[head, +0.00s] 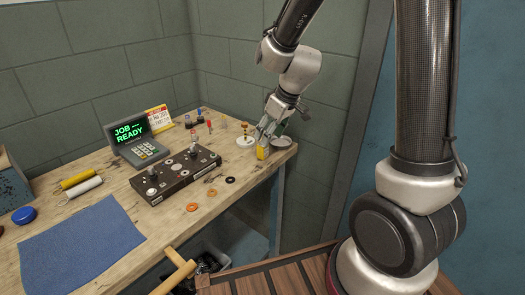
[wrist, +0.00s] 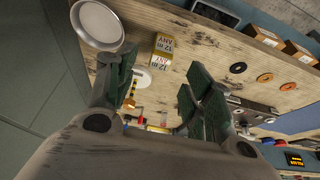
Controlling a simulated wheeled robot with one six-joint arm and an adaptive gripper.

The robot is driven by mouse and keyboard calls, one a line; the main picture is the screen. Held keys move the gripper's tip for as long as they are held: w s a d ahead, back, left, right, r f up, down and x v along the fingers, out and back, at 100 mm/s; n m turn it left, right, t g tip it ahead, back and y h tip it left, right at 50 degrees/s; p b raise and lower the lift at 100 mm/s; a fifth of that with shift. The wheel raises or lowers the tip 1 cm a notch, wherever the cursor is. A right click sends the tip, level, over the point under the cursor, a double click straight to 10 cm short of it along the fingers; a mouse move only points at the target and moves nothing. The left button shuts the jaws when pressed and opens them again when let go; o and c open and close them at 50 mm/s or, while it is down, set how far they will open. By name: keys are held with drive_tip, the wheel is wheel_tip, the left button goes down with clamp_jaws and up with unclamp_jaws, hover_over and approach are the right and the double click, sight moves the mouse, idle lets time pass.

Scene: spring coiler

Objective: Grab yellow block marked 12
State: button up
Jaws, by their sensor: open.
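The yellow block (wrist: 162,45) stands on the wooden bench in the wrist view, with a label reading "12 m ANY" on its faces. In the head view the yellow block (head: 262,153) shows at the bench's right end, partly covered by my gripper. My gripper (head: 266,133) is directly above and close to the block there. In the wrist view my gripper (wrist: 162,76) is open, with one finger to each side and the block ahead of the gap between them. Nothing is held. I cannot tell whether a fingertip touches the block.
A round metal dish (head: 281,143) stands just right of the block. A white round base with a post (head: 245,140) is just left. A black coiler fixture (head: 178,176), small rings (head: 192,207) and a display unit (head: 140,140) lie further left. The wall is close behind.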

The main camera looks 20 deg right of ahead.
sight(263, 148)
drive_tip(key=x, duration=0.7)
drive_tip(key=shift+s+f, duration=0.1)
drive_tip(key=shift+f, duration=0.2)
drive_tip(key=c, duration=1.1)
